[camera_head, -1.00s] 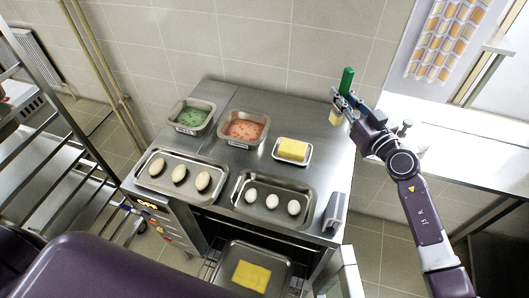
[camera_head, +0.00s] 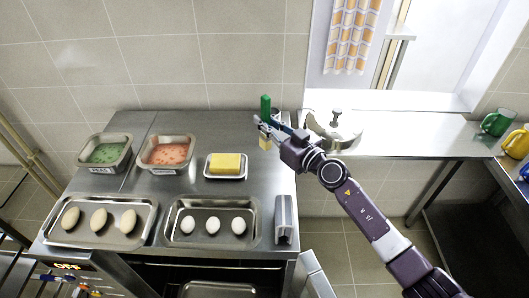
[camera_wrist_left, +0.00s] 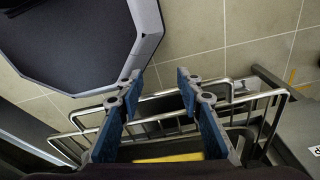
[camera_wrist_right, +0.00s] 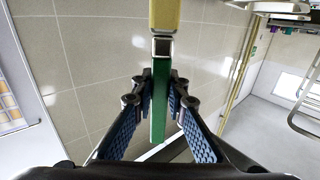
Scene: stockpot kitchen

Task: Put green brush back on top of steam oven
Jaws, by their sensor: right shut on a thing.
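The green brush (camera_head: 265,107) has a green handle and a pale yellow bristle end, which points down in the head view. My right gripper (camera_head: 268,124) is shut on it near the back right corner of the steam oven's steel top (camera_head: 270,160). In the right wrist view the green handle (camera_wrist_right: 159,100) runs between the fingers, with the yellow end beyond. I cannot tell whether the brush touches the top. My left gripper (camera_wrist_left: 158,85) shows only in the left wrist view; its fingers are apart and empty above a wire rack.
A metal holder (camera_head: 284,220) stands at the front right. A lidded pot (camera_head: 335,130) is right of the gripper.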

